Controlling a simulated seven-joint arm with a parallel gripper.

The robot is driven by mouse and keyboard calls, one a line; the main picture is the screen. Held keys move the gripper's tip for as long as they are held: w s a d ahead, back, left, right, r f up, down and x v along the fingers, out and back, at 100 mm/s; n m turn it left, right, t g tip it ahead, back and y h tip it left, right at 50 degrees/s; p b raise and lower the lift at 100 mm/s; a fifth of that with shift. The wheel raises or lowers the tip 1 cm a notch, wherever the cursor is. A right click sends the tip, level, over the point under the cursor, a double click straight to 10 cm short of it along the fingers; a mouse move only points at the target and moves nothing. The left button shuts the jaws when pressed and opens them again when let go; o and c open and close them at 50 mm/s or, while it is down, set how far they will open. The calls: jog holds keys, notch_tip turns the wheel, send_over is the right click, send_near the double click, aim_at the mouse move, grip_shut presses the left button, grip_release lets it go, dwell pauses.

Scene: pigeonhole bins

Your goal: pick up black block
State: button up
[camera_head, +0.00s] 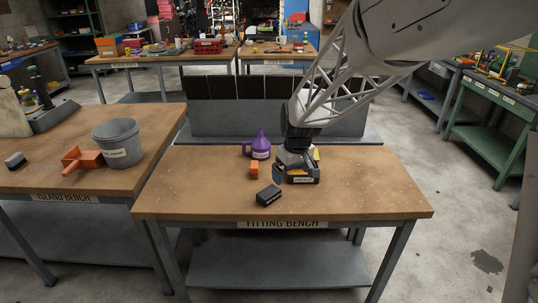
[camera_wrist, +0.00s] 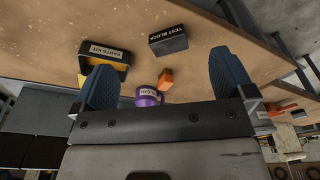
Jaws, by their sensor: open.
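The black block (camera_head: 268,195) lies on the fitting bench near its front middle, apart from other things. In the wrist view the black block (camera_wrist: 168,41) shows a pale "TEST BLOCK" label and lies beyond the fingertips, between their directions. My gripper (camera_wrist: 163,68) is open and empty, with its two blue fingers wide apart. In the head view my gripper (camera_head: 289,170) is over the bench behind and to the right of the block, and not touching it. My gripper partly hides the yellow-and-black parts kit box in the head view.
The parts kit box (camera_wrist: 105,54) stands near my left finger in the wrist view. A small orange block (camera_head: 254,169) and a purple jug (camera_head: 261,146) stand behind the black block. The bench's front (camera_head: 330,208) is clear. A grey bucket (camera_head: 118,143) stands on the left bench.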

jog(key=n, duration=0.2)
send_over(269, 191)
jog(key=f, duration=0.6)
jog(key=s+f, duration=0.1)
jog(key=f, duration=0.2)
jog(key=shift+d+f, duration=0.35)
jog(key=shift+f, duration=0.05)
jog(key=shift+w+a+f, duration=0.1)
jog(key=shift+w+f, duration=0.05)
jog(key=shift+f, duration=1.15)
jog(key=shift+f, duration=0.1)
jog(key=shift+w+a+f, duration=0.15)
jog(key=shift+f, duration=1.1)
jog(key=shift+w+a+f, duration=0.1)
jog(key=shift+w+f, duration=0.05)
jog(key=shift+f, duration=1.05)
jog(key=shift+c, duration=0.2)
